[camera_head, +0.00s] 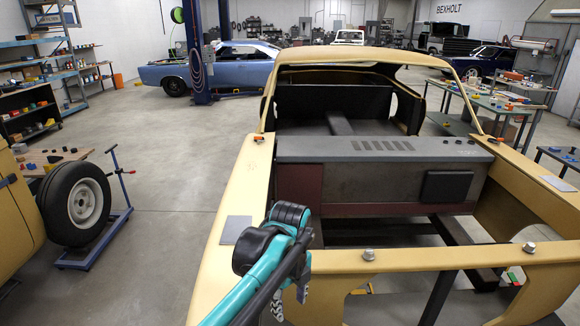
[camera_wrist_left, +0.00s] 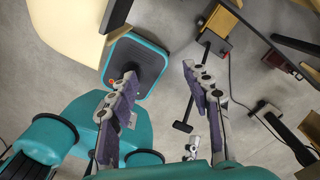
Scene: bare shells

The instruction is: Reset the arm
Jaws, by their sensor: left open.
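My left arm (camera_head: 270,270) rises from the bottom middle of the head view, teal with a black joint, in front of the yellow car shell's front opening. Part of my left gripper (camera_head: 290,298) shows below that joint, mostly hidden by the arm. My right gripper is in neither view.
The yellow car shell (camera_head: 235,210) fills the right half, with a grey panel (camera_head: 370,150) across it. A wheel (camera_head: 78,203) on another yellow body stands at left. The wrist view shows a black power strip (camera_wrist_left: 287,137) and cables at right.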

